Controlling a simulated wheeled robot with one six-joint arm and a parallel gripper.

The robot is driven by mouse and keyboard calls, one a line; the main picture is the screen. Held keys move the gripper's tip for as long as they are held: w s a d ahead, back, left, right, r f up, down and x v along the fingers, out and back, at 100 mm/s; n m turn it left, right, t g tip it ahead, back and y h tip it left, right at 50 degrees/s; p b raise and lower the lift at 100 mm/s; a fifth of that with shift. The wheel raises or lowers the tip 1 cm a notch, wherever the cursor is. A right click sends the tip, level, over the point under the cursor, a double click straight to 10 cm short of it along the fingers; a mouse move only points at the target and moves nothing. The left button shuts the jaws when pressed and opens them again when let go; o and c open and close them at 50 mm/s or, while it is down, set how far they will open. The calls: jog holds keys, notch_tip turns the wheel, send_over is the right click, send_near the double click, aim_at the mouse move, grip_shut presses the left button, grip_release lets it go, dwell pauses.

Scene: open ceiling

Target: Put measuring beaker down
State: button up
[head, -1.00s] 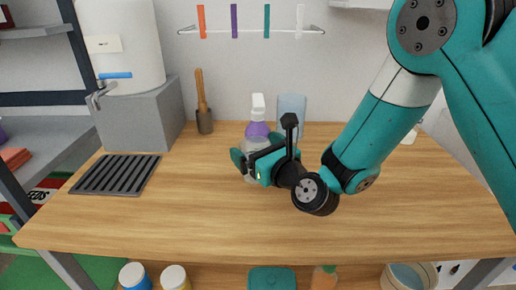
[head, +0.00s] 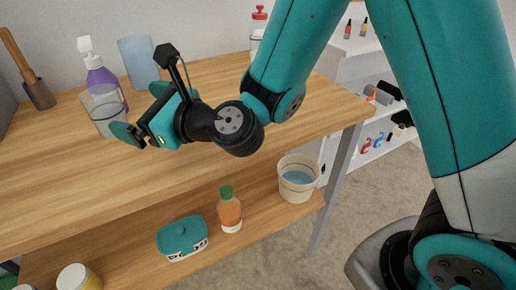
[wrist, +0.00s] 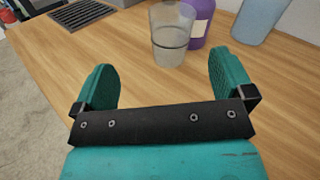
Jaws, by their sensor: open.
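The measuring beaker (head: 103,114) is a clear, see-through cup standing upright on the wooden table (head: 60,185). It also shows in the wrist view (wrist: 170,38), top centre, just in front of a purple bottle. My gripper (head: 142,110) has teal fingers spread wide. In the wrist view my gripper (wrist: 163,70) is empty, and the beaker stands ahead of the gap between the fingers, apart from both.
The purple spray bottle (head: 102,77) and a pale blue cylinder (head: 137,62) stand close behind the beaker. A red-capped bottle (head: 258,32) is farther right. The table front is clear. A lower shelf holds a bucket (head: 298,178), an orange bottle (head: 230,212) and a teal box (head: 182,238).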

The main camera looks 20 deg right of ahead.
jog(key=s+d+n+g+h, duration=0.4)
jog(key=s+n, duration=0.6)
jog(key=n, duration=0.6)
jog(key=s+d+n+g+h, duration=0.4)
jog(key=s+d+n+g, duration=0.4)
jog(key=n, duration=0.8)
jog(key=s+d, duration=0.3)
jog(key=shift+s+d+f+g, duration=0.15)
jog(key=shift+s+d+g, duration=0.05)
jog(key=shift+g, duration=0.1)
